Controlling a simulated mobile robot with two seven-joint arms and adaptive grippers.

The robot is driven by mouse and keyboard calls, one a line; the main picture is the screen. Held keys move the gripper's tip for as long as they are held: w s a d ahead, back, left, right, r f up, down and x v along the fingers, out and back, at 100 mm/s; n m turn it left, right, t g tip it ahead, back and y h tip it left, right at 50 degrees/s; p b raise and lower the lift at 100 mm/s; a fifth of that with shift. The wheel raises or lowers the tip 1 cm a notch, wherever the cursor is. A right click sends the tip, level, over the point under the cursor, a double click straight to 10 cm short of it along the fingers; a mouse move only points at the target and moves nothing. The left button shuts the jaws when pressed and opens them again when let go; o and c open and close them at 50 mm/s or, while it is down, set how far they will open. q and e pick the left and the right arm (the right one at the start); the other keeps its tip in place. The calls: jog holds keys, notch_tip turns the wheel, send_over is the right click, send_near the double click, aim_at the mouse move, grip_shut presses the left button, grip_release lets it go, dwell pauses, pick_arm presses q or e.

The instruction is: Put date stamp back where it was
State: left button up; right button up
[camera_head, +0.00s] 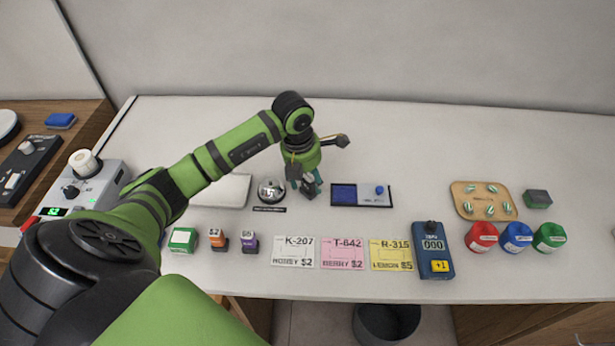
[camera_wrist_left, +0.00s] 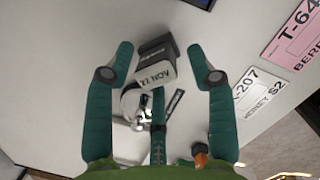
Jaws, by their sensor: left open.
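The date stamp (camera_wrist_left: 155,68), a dark block with a white face reading "22 NOV", shows in the left wrist view between my left fingers. My left gripper (camera_wrist_left: 158,52) is open, with a gap visible on each side of the stamp. In the head view my left gripper (camera_head: 307,183) points down at the counter, just right of the silver bell (camera_head: 270,189). The stamp is mostly hidden there by the fingers. A dark tray with a blue pad (camera_head: 344,194) lies just right of the gripper. My right gripper is not in view.
Price cards (camera_head: 342,253), small orange and purple stamps (camera_head: 217,239) and a blue counter device (camera_head: 432,250) line the front. A wooden board with striped sweets (camera_head: 468,208) and three round coloured tubs (camera_head: 516,237) stand right. The counter's back right is clear.

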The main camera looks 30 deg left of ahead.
pick_arm(q)
jog(key=shift+r, duration=0.2)
notch_tip(320, 180, up, 12)
jog(key=s+b, duration=0.1)
jog(key=b, duration=0.1)
jog(key=shift+s+a+f, duration=0.15)
jog(key=shift+s+a, duration=0.2)
jog(key=shift+s, duration=0.05)
